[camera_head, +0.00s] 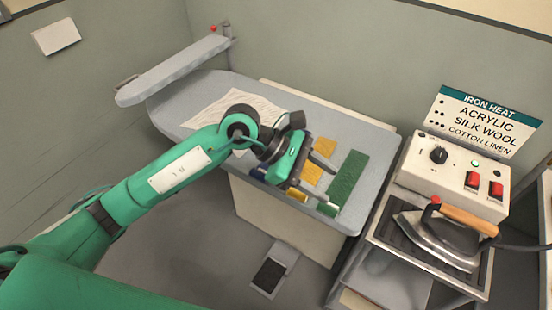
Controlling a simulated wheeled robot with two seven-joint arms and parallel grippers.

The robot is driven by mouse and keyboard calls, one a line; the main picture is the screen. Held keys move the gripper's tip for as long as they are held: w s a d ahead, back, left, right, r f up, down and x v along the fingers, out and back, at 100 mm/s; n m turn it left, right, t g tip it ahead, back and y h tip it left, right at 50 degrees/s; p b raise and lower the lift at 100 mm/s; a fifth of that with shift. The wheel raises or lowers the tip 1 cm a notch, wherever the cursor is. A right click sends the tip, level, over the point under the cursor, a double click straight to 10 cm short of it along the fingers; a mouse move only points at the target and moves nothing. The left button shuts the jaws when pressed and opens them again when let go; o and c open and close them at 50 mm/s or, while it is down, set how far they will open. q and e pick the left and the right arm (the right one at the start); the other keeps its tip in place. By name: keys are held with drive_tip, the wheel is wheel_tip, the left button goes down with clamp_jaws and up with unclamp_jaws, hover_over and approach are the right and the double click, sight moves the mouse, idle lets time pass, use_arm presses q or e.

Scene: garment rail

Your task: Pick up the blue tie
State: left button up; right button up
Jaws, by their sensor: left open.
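A small patch of blue (258,173), likely the blue tie, shows at the near edge of the grey ironing board (375,142). My left gripper and wrist hide most of it. My left gripper (320,160) is open over the board, beside the yellow and green strips. My right gripper is not in view.
A yellow strip (311,174) and a green strip (347,179) lie on the board, their ends at its near edge. A pale cloth (225,109) lies behind my wrist. An iron (437,240) and control box (454,174) stand right. A sleeve board (172,70) rises at left.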

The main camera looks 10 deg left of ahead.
use_arm(q)
drive_tip(key=w+a+f+m+t+y, duration=0.1)
drive_tip(key=w+a+f+y, duration=0.3)
drive_tip(key=a, duration=0.3)
drive_tip(key=t+y, duration=0.2)
drive_tip(key=y, duration=0.5)
approach(263, 174)
drive_tip(key=f, duration=0.1)
drive_tip(key=f+p, duration=0.2)
drive_tip(key=shift+w+d+f+m, duration=0.1)
drive_tip(key=shift+w+d+m, duration=0.1)
drive_tip(key=shift+d+m, duration=0.1)
drive_tip(key=shift+f, duration=0.25)
drive_tip(key=shift+f+p, duration=0.5)
drive_tip(key=shift+p, duration=0.05)
drive_tip(key=p+x, duration=0.1)
drive_tip(key=x, duration=0.2)
drive_tip(key=shift+s+f+p, duration=0.1)
drive_tip(key=shift+s+p, duration=0.05)
drive_tip(key=shift+p, duration=0.2)
drive_tip(key=shift+f, duration=0.6)
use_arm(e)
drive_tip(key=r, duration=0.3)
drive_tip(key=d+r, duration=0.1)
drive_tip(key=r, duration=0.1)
